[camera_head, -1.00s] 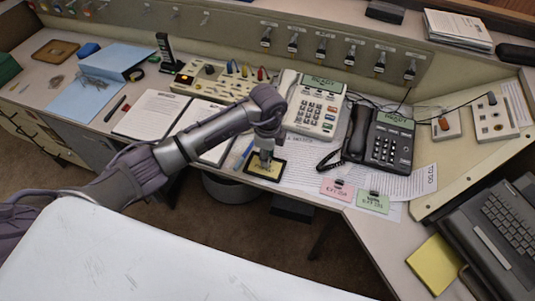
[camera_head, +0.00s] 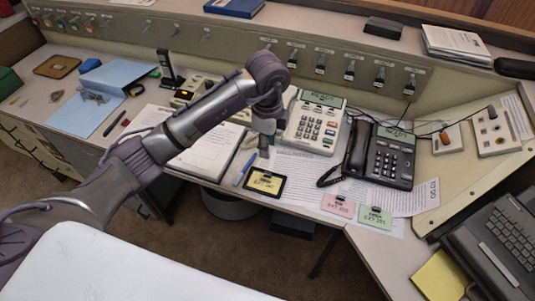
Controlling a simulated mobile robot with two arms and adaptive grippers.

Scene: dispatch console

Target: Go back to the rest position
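My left arm comes in from the left and reaches over the console desk. My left gripper (camera_head: 264,148) points down above the desk, just left of the beige phone and behind the yellow black-framed card (camera_head: 265,182). The fingertips are small and dark here, so I cannot tell whether they are open or shut, and no held thing shows. The card lies on the desk apart from the gripper. My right gripper is not in view.
A beige keypad phone (camera_head: 314,125) and a black phone (camera_head: 390,155) stand right of the gripper. Papers, a blue pen (camera_head: 245,168) and pink (camera_head: 338,205) and green (camera_head: 375,217) cards lie nearby. A laptop (camera_head: 495,245) sits at right. My white body covers the lower left.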

